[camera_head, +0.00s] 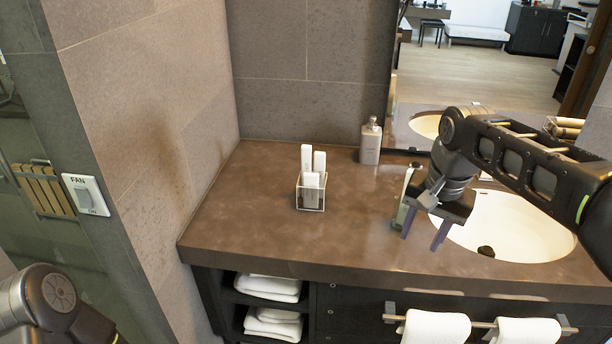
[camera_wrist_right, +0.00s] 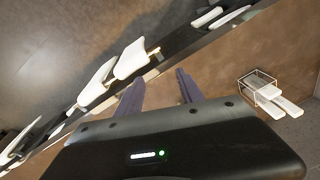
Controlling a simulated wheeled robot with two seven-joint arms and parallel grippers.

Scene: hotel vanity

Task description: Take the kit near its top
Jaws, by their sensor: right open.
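Several slim white boxes, the likely kits (camera_head: 307,156), stand upright in a clear square holder (camera_head: 300,198) on the brown counter. Their tops stick out above its rim. In the right wrist view the white kits (camera_wrist_right: 276,101) and the holder (camera_wrist_right: 250,87) show at the right, beyond my fingers. My right gripper (camera_head: 421,241) is open and empty, pointing down over the counter by the left rim of the sink, well to the right of the holder. Its two fingers also show in the right wrist view (camera_wrist_right: 158,88). My left gripper is out of view; only part of my left arm shows at lower left.
A grey pump bottle (camera_head: 370,142) stands at the back by the mirror. The white sink (camera_head: 520,235) is at the right. White towels (camera_head: 435,327) hang on a front bar. The counter (camera_head: 250,220) around the holder is clear.

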